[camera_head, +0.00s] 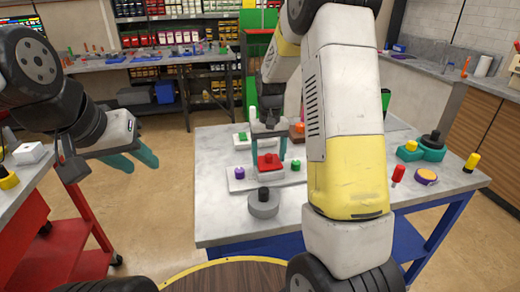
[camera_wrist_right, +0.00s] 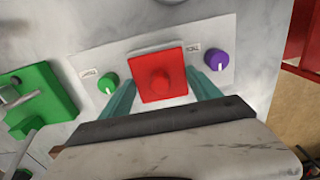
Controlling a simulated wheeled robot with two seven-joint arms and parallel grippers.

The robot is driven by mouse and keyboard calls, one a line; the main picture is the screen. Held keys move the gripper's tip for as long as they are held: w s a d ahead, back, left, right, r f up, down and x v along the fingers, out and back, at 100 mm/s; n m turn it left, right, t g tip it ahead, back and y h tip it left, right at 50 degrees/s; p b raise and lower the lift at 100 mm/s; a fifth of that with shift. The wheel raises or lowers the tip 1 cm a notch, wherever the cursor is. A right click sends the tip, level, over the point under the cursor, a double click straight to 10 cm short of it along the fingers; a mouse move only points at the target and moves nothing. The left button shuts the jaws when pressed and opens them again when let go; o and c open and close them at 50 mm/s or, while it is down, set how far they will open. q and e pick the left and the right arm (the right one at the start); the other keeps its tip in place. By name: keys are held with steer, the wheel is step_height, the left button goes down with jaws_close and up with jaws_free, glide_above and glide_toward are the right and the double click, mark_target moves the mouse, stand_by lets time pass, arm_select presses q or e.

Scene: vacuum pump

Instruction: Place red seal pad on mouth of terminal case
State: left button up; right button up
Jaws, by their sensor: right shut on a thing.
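The red seal pad (camera_head: 268,162) is a square red plate with a raised round middle. My right gripper (camera_head: 269,158) is shut on it from above, with a teal finger on each side. In the right wrist view the pad (camera_wrist_right: 160,78) lies flat between the fingertips. Just under it is the pale terminal case (camera_head: 262,181), between a purple and a green knob. The pad hides the case's mouth, and I cannot tell whether they touch. My left gripper (camera_head: 134,158) is empty and open, off to the left over the floor.
The grey worktable (camera_head: 222,215) also holds a grey round part with a black knob (camera_head: 263,202) in front, a green part (camera_wrist_right: 40,100) beside the case, and a teal part (camera_head: 423,150) at right. A red cart (camera_head: 60,235) stands at left.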

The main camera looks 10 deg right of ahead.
mark_target(269, 155)
steer(key=shift+f, duration=0.3)
steer(key=o, duration=1.3)
step_height(269, 155, up, 12)
steer(key=s+r+t, duration=0.2)
steer(key=s, duration=0.6)
steer(key=s+a+r+t+y, duration=0.1)
steer(key=s+r+t, duration=0.1)
steer(key=s, duration=0.6)
steer(key=s+a+r+t+y, duration=0.1)
steer(key=s+r+t, duration=0.1)
steer(key=s, duration=0.6)
steer(key=shift+s+a+r, duration=0.1)
steer(key=shift+s+r, duration=0.05)
steer(key=shift+r, duration=0.55)
